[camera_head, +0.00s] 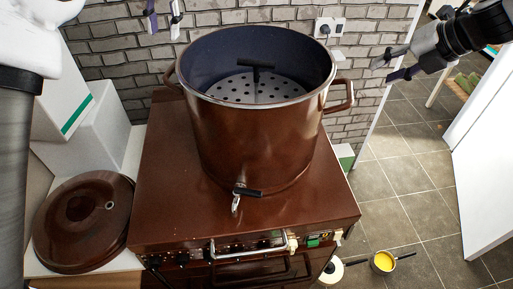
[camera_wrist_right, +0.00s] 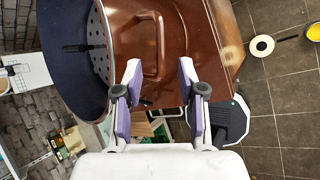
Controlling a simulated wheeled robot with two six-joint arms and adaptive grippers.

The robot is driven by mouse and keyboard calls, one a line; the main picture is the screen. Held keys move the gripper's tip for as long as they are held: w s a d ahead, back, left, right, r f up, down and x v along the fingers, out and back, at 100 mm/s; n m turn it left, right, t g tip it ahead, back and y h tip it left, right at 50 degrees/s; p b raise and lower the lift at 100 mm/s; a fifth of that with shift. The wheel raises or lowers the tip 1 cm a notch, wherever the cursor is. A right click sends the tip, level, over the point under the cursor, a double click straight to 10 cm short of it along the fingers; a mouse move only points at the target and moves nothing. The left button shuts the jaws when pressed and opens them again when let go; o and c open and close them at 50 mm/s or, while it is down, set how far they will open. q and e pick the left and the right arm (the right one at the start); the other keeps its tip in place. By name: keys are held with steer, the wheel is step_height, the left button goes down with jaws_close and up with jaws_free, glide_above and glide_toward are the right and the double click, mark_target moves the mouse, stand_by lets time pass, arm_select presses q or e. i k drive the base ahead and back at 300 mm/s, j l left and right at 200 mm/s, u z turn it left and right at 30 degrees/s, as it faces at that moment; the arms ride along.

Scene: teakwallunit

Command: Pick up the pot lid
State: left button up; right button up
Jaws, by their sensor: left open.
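The pot lid (camera_head: 68,238), brown, round and glossy with a small vent hole, lies on a pale counter left of the stove in the head view. My left gripper (camera_head: 163,18) hangs at the top left, in front of the brick wall, open and empty, well apart from the lid. My right gripper (camera_head: 384,68) is at the upper right, beside the pot; its fingers are apart and empty, as the right wrist view (camera_wrist_right: 160,78) also shows. The lid is not visible in the wrist view.
A large brown pot (camera_head: 250,135), uncovered with a perforated insert, stands on the brown stove (camera_head: 165,215). White boxes (camera_head: 95,135) stand behind the lid. A white pan (camera_head: 331,271) and a yellow-filled pan (camera_head: 382,262) are low at the right. The tiled floor (camera_head: 410,190) is mostly clear.

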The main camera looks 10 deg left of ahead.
mark_target(75, 230)
steer(key=k, duration=1)
